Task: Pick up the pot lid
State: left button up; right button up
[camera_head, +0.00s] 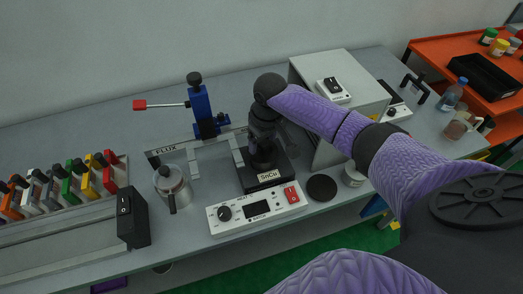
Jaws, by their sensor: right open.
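A black solder pot (250,181) with an "SnCu" label stands behind a white control unit (258,207) at the middle of the bench. My right gripper (263,160) points down right over the pot and is open. The dark gripper and the dark pot top blend together, so I cannot make out the pot lid there, nor whether the fingers touch anything. A flat black disc (321,188) lies on the bench to the right of the control unit; I cannot tell if it is a lid or a pad. My left gripper is out of view.
A metal flux can (172,187) and a "FLUX" bracket (167,151) stand to the left. A blue toggle clamp (205,108) is behind. A grey cabinet (338,70) stands close on the right, with a small white cup (353,178) in front. Coloured-handled clamps line the far left.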

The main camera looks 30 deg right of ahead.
jog(key=shift+f, duration=0.65)
grip_shut()
jog(key=shift+r, duration=0.15)
